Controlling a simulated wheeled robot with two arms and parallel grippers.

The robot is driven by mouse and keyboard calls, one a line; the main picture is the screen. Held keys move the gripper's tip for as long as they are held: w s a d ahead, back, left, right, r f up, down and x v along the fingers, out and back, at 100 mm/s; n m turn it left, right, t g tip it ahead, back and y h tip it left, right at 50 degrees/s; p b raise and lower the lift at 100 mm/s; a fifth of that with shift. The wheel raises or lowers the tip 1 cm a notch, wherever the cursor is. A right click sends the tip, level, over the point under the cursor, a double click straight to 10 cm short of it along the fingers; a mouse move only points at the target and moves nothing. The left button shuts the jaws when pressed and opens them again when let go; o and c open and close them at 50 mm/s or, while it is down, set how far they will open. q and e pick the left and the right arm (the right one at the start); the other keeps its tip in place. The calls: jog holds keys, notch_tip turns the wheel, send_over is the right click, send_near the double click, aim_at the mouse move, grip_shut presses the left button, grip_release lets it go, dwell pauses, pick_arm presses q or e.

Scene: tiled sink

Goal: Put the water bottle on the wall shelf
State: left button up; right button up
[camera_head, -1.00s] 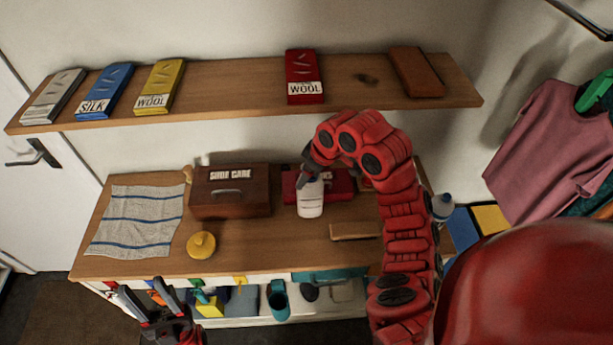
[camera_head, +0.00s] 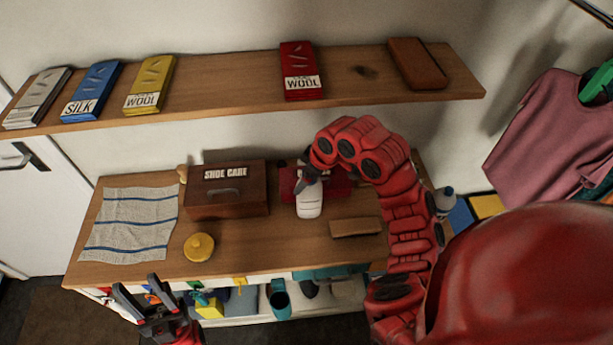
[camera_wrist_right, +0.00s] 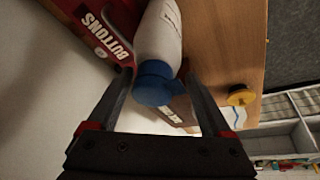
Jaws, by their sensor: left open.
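The water bottle, white with a blue cap, stands on the wooden counter (camera_head: 120,262); its white body (camera_head: 309,202) shows in the head view. In the right wrist view the bottle (camera_wrist_right: 160,35) lies between the fingers of my right gripper (camera_wrist_right: 159,72). The fingertips are close on both sides of it; whether they touch is unclear. In the head view the right gripper (camera_head: 308,168) hides the cap. The wall shelf (camera_head: 215,85) runs above the counter. My left gripper (camera_head: 138,300) is open and empty in front of the counter.
The shelf holds white, blue, yellow and red packs and a brown block (camera_head: 417,63); bare wood shows between yellow and red (camera_head: 302,70). A red buttons box (camera_wrist_right: 95,30) sits beside the bottle.

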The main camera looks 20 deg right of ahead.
jog(key=shift+o, duration=0.6)
